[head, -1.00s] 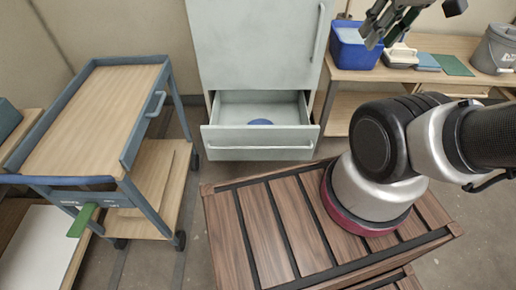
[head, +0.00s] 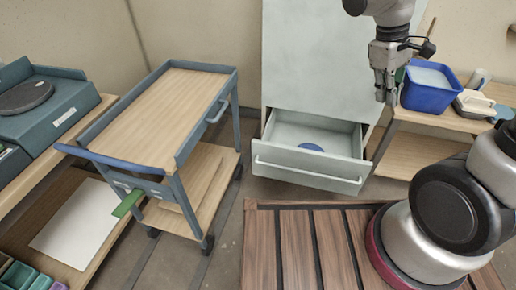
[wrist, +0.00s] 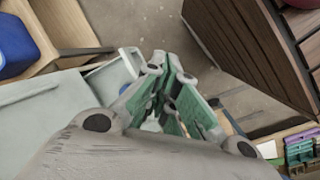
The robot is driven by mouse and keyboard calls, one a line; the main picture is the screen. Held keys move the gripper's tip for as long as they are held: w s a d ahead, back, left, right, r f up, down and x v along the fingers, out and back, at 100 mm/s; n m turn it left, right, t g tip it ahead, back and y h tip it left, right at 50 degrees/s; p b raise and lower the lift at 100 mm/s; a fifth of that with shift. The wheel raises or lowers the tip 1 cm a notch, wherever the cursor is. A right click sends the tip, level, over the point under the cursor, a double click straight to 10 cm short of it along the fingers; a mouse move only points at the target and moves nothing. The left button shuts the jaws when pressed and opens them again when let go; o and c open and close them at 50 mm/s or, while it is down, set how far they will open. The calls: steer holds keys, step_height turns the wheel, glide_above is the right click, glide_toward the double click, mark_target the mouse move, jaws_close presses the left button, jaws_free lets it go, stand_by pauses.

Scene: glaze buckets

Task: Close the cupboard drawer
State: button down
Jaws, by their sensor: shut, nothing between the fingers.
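The pale grey-green cupboard (head: 315,60) stands at the back. Its bottom drawer (head: 308,172) is pulled out, with a bar handle across its front and a blue round thing (head: 311,147) lying inside. My gripper (head: 385,98) is shut and empty, pointing down. In the head view it appears above and to the right of the drawer's right front corner, apart from it. In the wrist view the green-padded fingers (wrist: 168,68) show close together. The drawer (wrist: 113,75) lies just left of them there, partly hidden behind the gripper.
A blue-framed trolley (head: 165,105) stands left of the drawer. A low wooden bench (head: 415,155) to the right holds a blue tub (head: 428,92). My arm stands at the right over a brown slatted surface (head: 300,245). Bare floor lies between trolley and slats.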

steer(key=w+a+f+n+t+h, duration=0.1)
steer(key=w+a+f+n+h, duration=0.1)
steer(key=w+a+f+n, duration=0.55)
steer(key=w+a+f+n+t+h, duration=0.2)
steer(key=w+a+f+n, duration=0.25)
steer(key=w+f, duration=0.5)
steer(key=a+f+n+t+y, duration=0.2)
steer(key=a+f+n+y, duration=0.4)
steer(key=a+f+n, duration=1.2)
steer(key=m, duration=0.3)
glide_above(256, 149)
steer(key=s, duration=0.4)
step_height(256, 149, down, 10)
steer(key=shift+w+d+r, duration=0.1)
steer(key=shift+r, duration=0.15)
steer(key=shift+w, duration=0.1)
